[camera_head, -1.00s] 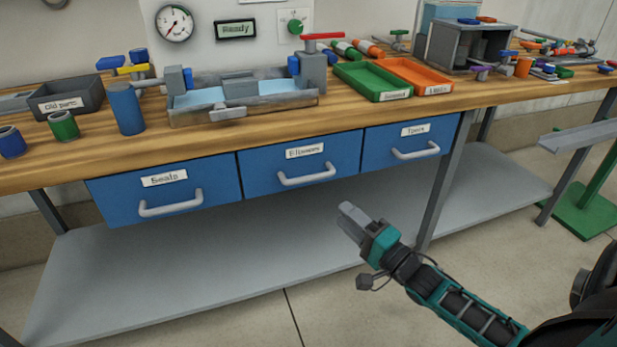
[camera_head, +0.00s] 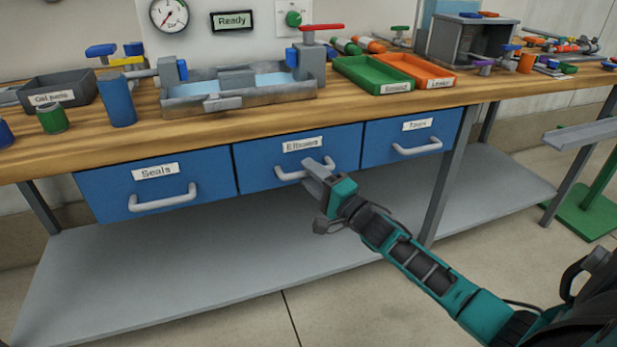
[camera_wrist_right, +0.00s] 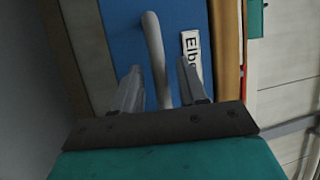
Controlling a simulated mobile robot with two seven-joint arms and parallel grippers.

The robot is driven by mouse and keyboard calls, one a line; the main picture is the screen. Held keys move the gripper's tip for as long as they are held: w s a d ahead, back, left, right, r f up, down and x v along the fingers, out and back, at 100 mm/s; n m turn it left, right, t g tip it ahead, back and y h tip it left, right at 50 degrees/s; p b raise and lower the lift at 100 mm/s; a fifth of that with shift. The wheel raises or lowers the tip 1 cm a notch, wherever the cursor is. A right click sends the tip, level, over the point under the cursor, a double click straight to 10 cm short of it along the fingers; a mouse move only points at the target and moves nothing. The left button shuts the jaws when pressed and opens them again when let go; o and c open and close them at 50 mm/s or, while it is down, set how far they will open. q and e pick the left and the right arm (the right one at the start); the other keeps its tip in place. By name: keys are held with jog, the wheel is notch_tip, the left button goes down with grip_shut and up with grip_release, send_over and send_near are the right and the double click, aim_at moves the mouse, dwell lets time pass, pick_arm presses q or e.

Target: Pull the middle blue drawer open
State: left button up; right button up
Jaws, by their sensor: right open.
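The middle blue drawer (camera_head: 257,170) is shut under the wooden bench top, with a white label that seems to read "Elbows" and a light grey bar handle (camera_head: 288,176). My right gripper (camera_head: 318,170) is at the right part of that handle. In the right wrist view the jaws (camera_wrist_right: 158,90) are open, and the handle (camera_wrist_right: 154,45) runs between the two fingers, apart from both as far as I can see. The drawer front (camera_wrist_right: 125,40) and its label also show there. My left gripper is not in view.
The blue "Seals" drawer (camera_head: 110,190) is on the left and another blue drawer (camera_head: 378,147) on the right, both shut. A grey lower shelf (camera_head: 150,270) lies beneath. A bench leg (camera_head: 452,180) stands right of the drawers. The bench top holds trays, a basin and fittings.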

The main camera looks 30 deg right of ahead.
jog(key=shift+w+a+r, duration=0.1)
jog(key=shift+w+r, duration=0.05)
jog(key=shift+w, duration=0.45)
jog(key=shift+c, duration=0.2)
grip_shut()
